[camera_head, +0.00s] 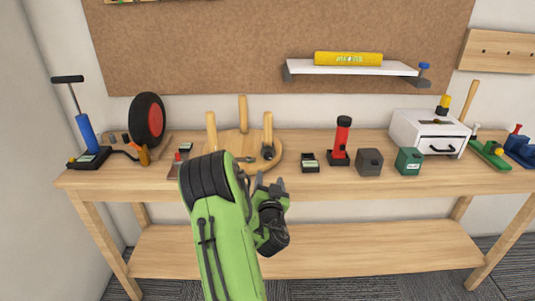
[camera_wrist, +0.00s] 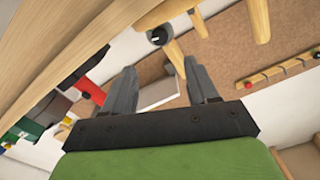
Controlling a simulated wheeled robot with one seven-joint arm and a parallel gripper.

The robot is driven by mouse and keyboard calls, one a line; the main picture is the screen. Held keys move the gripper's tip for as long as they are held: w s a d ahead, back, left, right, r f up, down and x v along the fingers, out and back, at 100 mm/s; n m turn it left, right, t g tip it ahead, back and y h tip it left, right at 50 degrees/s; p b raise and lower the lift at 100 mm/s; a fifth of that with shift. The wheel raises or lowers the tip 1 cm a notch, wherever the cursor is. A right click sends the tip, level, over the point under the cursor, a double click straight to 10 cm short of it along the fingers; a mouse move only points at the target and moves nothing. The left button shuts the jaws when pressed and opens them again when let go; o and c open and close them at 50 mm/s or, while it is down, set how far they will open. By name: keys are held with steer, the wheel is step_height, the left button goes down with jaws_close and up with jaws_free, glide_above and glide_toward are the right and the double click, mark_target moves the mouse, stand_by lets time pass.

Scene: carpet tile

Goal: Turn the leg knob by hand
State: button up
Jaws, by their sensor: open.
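An upturned wooden stool (camera_head: 232,146) sits on the workbench, its round seat down and its legs up. A dark round knob (camera_head: 268,153) shows at the base of its right leg (camera_head: 268,128). In the wrist view the dark knob (camera_wrist: 157,36) is above the gap between my fingers, beside a wooden leg (camera_wrist: 178,55). My gripper (camera_head: 271,184) is open in front of the bench edge, just below the stool in the head view. In the wrist view my gripper (camera_wrist: 161,82) has its fingers apart with nothing between them, and they appear clear of the knob.
Right of the stool stand a small black-and-green box (camera_head: 310,163), a red flashlight (camera_head: 341,141), a grey box (camera_head: 369,162) and a green box (camera_head: 409,161). A wheel (camera_head: 147,121) and a blue pump (camera_head: 87,133) stand left. A white shelf (camera_head: 350,69) hangs above.

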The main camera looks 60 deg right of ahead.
mark_target(268, 157)
steer(key=p+x, duration=0.6)
steer(key=x, duration=0.4)
steer(key=shift+w+d+r+p, duration=0.1)
steer(key=shift+d+r+p, duration=0.05)
steer(key=shift+d+p, duration=0.15)
steer(key=shift+w+d, duration=0.25)
steer(key=shift+d, duration=0.15)
steer(key=shift+c, duration=0.4)
steer(key=c, duration=1)
steer(key=shift+o, duration=0.2)
steer(key=shift+n, duration=0.4)
steer(key=shift+n+b, duration=0.4)
steer(key=shift+n, duration=2.2)
